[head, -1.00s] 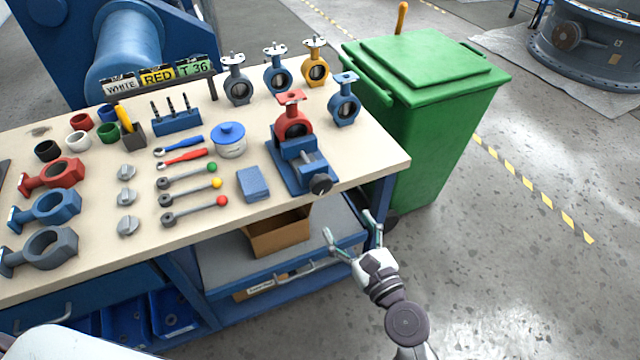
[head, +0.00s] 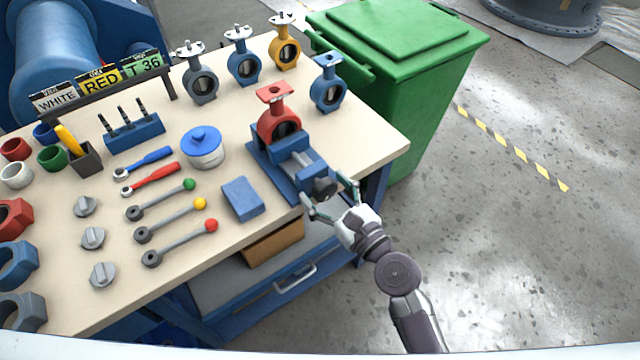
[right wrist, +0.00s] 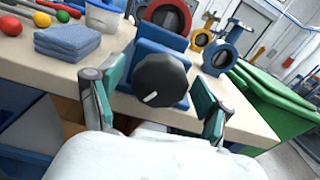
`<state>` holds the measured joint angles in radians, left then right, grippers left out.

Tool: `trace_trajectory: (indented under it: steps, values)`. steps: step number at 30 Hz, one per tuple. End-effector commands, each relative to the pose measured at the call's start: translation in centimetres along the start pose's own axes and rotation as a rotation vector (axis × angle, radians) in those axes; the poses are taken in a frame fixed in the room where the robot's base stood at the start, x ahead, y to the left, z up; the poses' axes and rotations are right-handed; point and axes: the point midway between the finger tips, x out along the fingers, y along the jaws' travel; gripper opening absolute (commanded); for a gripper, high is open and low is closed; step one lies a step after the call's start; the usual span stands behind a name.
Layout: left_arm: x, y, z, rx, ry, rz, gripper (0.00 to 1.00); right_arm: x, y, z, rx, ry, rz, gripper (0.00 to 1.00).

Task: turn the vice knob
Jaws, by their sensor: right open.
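The vice (head: 290,168) is blue and stands near the table's right front edge, with a red valve body (head: 279,118) in its jaws. Its black knob (head: 325,187) faces the front edge. In the right wrist view the knob (right wrist: 161,80) is round with a white mark at its lower left. My right gripper (head: 330,202) is open just in front of the knob. In the right wrist view its two green-padded fingers (right wrist: 158,105) stand left and right of the knob, apart from it. My left gripper is not in view.
A folded blue cloth (head: 242,199) lies left of the vice. Several wrenches with coloured ends and a blue-lidded pot (head: 203,148) are farther left. A green bin (head: 405,75) stands beyond the table's right edge.

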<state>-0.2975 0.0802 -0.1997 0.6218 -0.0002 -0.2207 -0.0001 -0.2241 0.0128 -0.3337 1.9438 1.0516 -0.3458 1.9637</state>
Motion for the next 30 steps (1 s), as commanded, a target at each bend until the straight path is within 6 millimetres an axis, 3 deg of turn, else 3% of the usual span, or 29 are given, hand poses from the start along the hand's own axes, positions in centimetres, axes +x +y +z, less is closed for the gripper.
trace_trajectory:
  steps: [4,15,30]
  values:
    - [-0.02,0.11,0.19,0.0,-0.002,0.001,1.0,-0.01,-0.01,0.0,0.0,0.0,0.0,0.78]
    - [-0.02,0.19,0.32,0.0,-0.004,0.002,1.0,0.01,-0.02,0.0,0.0,0.0,-0.001,0.18]
    - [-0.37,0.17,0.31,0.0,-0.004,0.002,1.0,0.03,-0.03,0.13,-0.149,-0.001,0.0,0.18]
